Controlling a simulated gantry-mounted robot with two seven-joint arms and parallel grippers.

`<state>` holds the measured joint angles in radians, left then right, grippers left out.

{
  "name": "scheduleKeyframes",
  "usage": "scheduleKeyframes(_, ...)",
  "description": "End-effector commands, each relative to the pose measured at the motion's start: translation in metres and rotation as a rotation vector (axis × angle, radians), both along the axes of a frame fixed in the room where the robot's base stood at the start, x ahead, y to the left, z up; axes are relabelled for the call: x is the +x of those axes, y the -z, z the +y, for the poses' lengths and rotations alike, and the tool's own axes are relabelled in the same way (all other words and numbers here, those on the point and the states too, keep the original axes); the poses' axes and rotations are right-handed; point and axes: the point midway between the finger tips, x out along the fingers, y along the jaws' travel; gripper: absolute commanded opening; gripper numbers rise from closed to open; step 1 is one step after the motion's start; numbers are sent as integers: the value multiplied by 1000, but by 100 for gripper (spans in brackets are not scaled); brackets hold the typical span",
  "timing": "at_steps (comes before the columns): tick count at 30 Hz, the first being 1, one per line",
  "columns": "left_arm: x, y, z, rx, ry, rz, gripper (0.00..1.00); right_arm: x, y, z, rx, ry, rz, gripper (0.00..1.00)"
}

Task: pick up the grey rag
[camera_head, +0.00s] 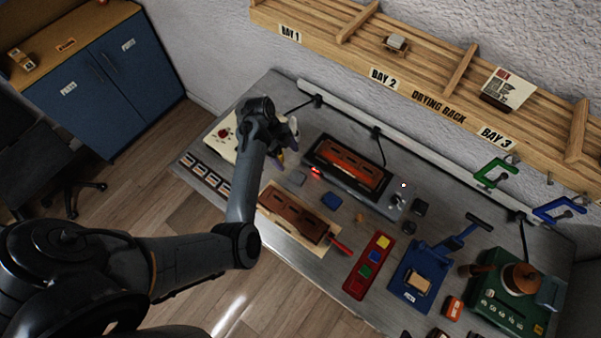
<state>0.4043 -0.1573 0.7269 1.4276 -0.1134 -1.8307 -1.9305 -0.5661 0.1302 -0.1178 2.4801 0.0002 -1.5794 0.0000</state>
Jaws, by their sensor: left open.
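A small flat grey piece, which looks like the grey rag (297,178), lies on the grey workbench (262,98) between the left part of the bench and a dark tray (322,152). My left gripper (284,146) is open above the bench, up and to the left of the grey piece in the picture, and apart from it. Its fingers are small and partly hidden by the wrist, and I see nothing held. My right gripper is not in view.
A blue block-like piece (332,200) and a brown panel on paper (293,212) lie near the grey piece. A red tray (366,277) and a blue stand (410,292) are to the right. A wooden drying rack (440,112) runs along the wall.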

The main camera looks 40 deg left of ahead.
Motion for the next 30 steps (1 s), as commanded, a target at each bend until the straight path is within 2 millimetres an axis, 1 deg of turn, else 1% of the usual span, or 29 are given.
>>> scheduleKeyframes(1,-1,7,-3,-3,2,4,79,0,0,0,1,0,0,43)
scheduleKeyframes(7,1,31,-13,-1,2,2,79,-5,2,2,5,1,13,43)
scheduleKeyframes(10,2,39,-17,-1,2,1,79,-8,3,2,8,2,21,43)
scheduleKeyframes(17,2,50,-21,0,1,2,79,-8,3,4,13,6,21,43)
scheduleKeyframes(24,4,79,-33,-1,1,3,79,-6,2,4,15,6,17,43)
scheduleKeyframes(30,5,92,-38,0,0,1,79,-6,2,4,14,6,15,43)
